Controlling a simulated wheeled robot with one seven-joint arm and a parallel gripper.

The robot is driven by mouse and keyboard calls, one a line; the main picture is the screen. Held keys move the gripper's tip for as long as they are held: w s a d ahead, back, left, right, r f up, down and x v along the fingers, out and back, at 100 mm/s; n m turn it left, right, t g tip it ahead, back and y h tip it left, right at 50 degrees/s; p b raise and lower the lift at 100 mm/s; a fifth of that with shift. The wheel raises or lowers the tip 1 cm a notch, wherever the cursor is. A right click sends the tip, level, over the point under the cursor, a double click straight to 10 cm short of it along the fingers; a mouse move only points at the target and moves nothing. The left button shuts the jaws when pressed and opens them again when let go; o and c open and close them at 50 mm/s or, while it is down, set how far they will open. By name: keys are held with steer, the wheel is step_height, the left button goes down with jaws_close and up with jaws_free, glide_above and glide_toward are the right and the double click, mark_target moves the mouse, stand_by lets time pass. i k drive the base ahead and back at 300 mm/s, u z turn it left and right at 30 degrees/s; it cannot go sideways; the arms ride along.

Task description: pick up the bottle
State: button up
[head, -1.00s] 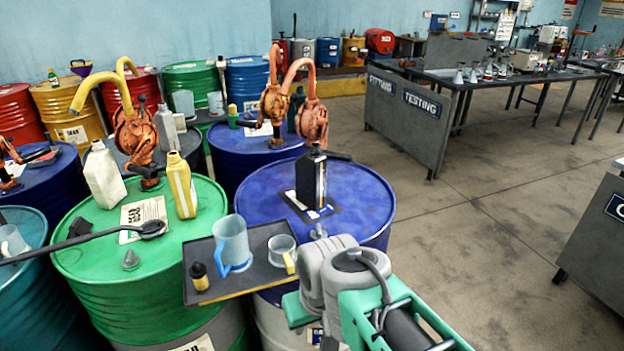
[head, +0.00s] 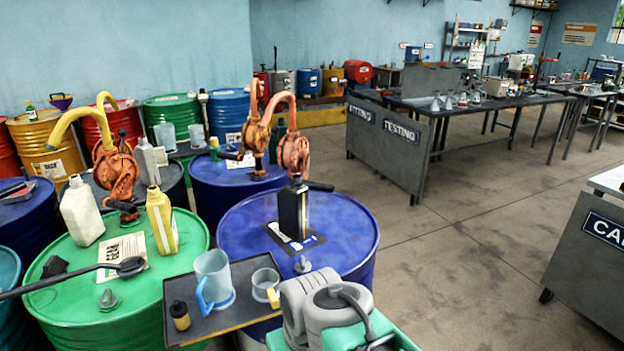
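Several bottles are in the head view, and I cannot tell which one the task means. A dark bottle (head: 293,212) stands upright on the near blue drum (head: 345,232). A yellow bottle (head: 161,222) and a white bottle (head: 81,212) stand upright on the green drum (head: 65,300). A small dark bottle with a yellow base (head: 180,316) stands on the dark tray (head: 222,322). My arm enters at the bottom centre, in front of the near blue drum. My gripper's fingers do not show.
A clear jug (head: 213,279) and a smaller cup (head: 264,285) share the tray. A black ladle (head: 131,266) lies across the green drum. Orange hand pumps (head: 295,153) rise behind the bottles. Open floor (head: 450,260) lies to the right, before the grey benches.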

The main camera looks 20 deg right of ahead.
mark_target(294, 199)
steer(key=u, duration=3.9)
steer(key=k, duration=2.65)
steer(key=z, duration=0.55)
steer(key=i, duration=0.5)
steer(key=z, duration=0.05)
